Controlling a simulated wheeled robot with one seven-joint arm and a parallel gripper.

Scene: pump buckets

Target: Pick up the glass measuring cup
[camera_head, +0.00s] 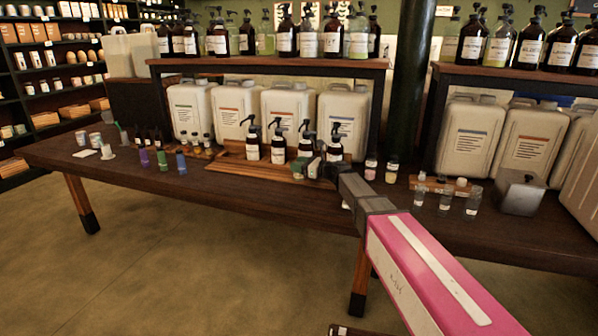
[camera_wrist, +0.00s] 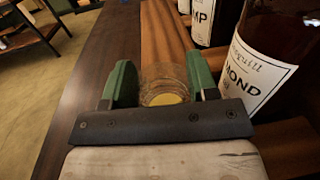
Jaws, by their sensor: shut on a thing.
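The glass measuring cup (camera_wrist: 164,82) is clear, with a yellowish round patch at its near end, and sits between the two green fingers of my gripper (camera_wrist: 162,72) in the wrist view. My gripper is shut on it, one finger against each side. In the head view my gripper (camera_head: 306,168) is at the wooden tray (camera_head: 222,170) on the table, in front of the dark pump bottles. The cup cannot be made out there. Whether it still touches the tray cannot be told.
Dark pump bottles (camera_head: 278,146) stand close behind my gripper; a labelled one (camera_wrist: 268,60) is close on the right in the wrist view. Small jars (camera_head: 371,167) stand to the right. White jugs (camera_head: 343,115) line the back. The table's front strip (camera_head: 230,192) is clear.

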